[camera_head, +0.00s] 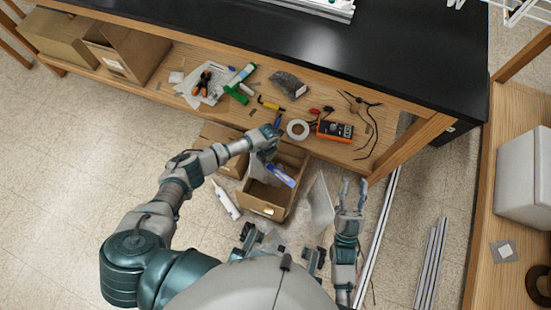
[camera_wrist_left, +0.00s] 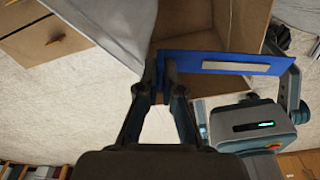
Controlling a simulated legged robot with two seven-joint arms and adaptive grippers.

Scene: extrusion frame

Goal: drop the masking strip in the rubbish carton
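The masking strip (camera_head: 281,174) is blue with a pale patch. In the head view it shows over the open rubbish carton (camera_head: 263,208). My left gripper (camera_head: 268,150) is at the carton's far side, its fingers partly hidden by the wrist. In the left wrist view, my left gripper's fingers (camera_wrist_left: 165,85) close on the left end of the strip (camera_wrist_left: 222,62), and the strip sticks out to the right. The brown carton (camera_wrist_left: 212,25) shows behind it. My right gripper (camera_head: 353,192) is right of the carton, with its fingers apart and empty.
A shelf under the black-topped bench (camera_head: 345,55) holds pliers (camera_head: 201,84), a tape roll (camera_head: 298,130) and an orange meter (camera_head: 335,131). A white tube (camera_head: 225,199) lies left of the carton. Metal extrusions (camera_head: 430,262) lie on the floor at right.

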